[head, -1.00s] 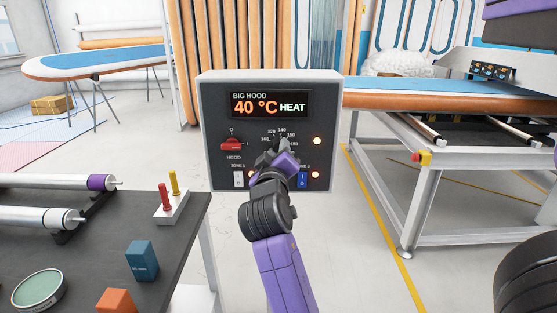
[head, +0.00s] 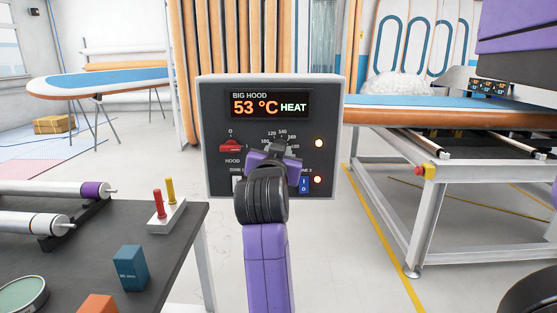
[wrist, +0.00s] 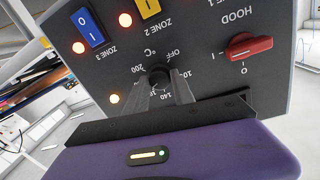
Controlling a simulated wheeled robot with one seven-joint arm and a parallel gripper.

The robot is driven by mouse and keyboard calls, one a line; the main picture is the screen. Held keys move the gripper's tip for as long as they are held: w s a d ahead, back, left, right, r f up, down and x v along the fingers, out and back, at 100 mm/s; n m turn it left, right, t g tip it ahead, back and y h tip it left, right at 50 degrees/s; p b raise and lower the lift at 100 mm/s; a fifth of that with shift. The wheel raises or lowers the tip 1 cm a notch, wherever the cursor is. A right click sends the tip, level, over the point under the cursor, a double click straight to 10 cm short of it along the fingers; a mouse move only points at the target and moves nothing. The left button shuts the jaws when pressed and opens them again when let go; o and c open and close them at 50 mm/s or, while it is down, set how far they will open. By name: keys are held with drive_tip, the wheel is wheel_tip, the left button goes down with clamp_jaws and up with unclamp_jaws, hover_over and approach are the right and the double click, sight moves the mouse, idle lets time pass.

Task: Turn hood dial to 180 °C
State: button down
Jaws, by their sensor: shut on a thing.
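The hood control box (head: 215,150) is a dark panel whose display (head: 270,105) reads "BIG HOOD 53 °C HEAT". My gripper (head: 274,152) is in front of it and covers the temperature dial in the head view; only part of the printed scale shows above. In the wrist view the panel is upside down. The round black dial (wrist: 159,77) sits between the fingertips of my gripper (wrist: 163,88), which is shut on it. Marks such as OFF, 200 and 140 show around it. I cannot tell which mark the dial points to.
A red HOOD switch (head: 231,146) sits left of the dial, also in the wrist view (wrist: 249,46). Zone switches lie below the dial, one blue (wrist: 87,27), one yellow (wrist: 148,8). A dark worktable (head: 100,250) stands left; a white-framed machine (head: 410,190) stands right.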

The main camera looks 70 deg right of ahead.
drive_tip(key=shift+f+m+b, duration=0.1)
drive_tip(key=shift+m+b, duration=0.85)
drive_tip(key=shift+m, duration=0.85)
drive_tip(key=shift+y, duration=0.3)
drive_tip(key=c, duration=1.1)
unclamp_jaws()
drive_tip(key=shift+o, duration=0.2)
drive_tip(key=v, duration=0.7)
drive_tip(key=shift+a, duration=0.35)
drive_tip(key=shift+s, duration=0.15)
